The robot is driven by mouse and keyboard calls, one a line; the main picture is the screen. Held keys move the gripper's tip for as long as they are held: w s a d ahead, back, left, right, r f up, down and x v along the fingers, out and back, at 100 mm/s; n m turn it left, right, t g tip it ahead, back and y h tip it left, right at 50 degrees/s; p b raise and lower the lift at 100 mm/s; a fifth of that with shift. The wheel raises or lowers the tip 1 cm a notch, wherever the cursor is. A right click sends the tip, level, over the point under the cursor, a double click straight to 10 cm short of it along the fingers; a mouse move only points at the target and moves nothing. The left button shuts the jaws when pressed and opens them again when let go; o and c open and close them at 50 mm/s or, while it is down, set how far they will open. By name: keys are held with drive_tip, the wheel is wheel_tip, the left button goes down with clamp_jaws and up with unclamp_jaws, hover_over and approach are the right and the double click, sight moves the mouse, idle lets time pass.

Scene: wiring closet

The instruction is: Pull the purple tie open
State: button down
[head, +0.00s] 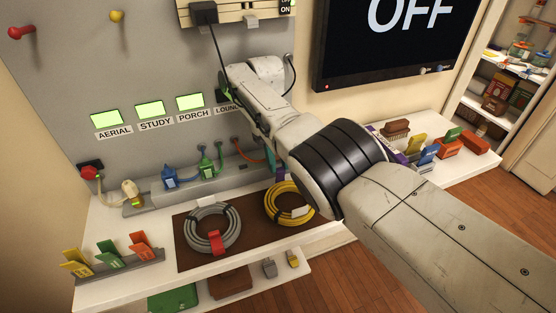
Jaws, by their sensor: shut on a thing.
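Several coloured plugs, including blue (170,177) and green (206,166), stand along the grey ledge at the wall. Yellow, green and red tags (141,245) stand at the front left. A dark screen (395,40) reads OFF. Small coloured items (450,143) sit on the shelf at right.

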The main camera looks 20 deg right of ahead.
drive_tip(key=c, duration=0.9)
unclamp_jaws()
drive_tip(key=shift+f, duration=0.1)
drive_tip(key=shift+r+p, duration=0.25)
drive_tip(key=shift+p, duration=0.95)
drive_tip(key=t+p, duration=0.1)
drive_tip(key=p, duration=0.2)
drive_tip(key=shift+s, duration=0.2)
drive_tip(key=shift+p, duration=0.7)
